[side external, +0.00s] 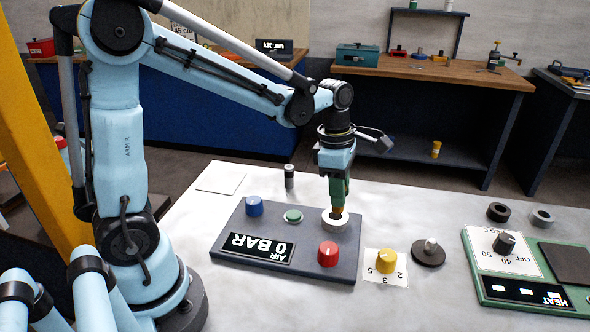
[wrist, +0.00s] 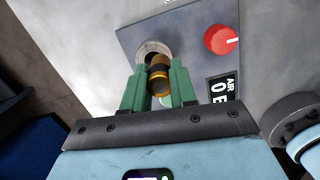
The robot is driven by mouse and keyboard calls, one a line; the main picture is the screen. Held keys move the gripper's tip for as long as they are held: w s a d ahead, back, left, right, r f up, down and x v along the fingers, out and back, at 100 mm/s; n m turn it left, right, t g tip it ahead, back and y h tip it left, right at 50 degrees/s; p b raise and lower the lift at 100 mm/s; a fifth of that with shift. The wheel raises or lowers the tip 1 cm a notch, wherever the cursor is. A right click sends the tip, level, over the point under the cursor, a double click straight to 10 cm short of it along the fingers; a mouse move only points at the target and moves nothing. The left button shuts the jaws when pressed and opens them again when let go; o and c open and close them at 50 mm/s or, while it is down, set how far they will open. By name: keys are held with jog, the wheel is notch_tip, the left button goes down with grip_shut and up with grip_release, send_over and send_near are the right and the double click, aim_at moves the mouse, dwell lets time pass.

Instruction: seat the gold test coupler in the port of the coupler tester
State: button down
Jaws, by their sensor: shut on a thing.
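The coupler tester (side external: 225,238) is a dark grey panel on the pale table, with a blue knob, a green button, a red knob and a display reading 0 BAR. Its port is a white ring (side external: 328,222) at the panel's far right. My gripper (side external: 339,205) points down over the port, its green fingers shut on the gold coupler (side external: 338,211). In the wrist view the gold coupler (wrist: 159,74) sits between the fingertips, its far end at the port ring (wrist: 148,49). I cannot tell how deep it is in the ring.
A green heater panel (side external: 490,290) is at far right. A dark cylinder (side external: 289,177) stands behind the tester.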

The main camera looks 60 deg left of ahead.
jog(key=shift+w+a+f, duration=0.3)
jog(key=shift+a+f, duration=0.15)
jog(key=shift+a, duration=0.2)
jog(key=shift+f, duration=2)
jog(key=c, duration=0.9)
grip_release()
jog(key=shift+f, duration=0.15)
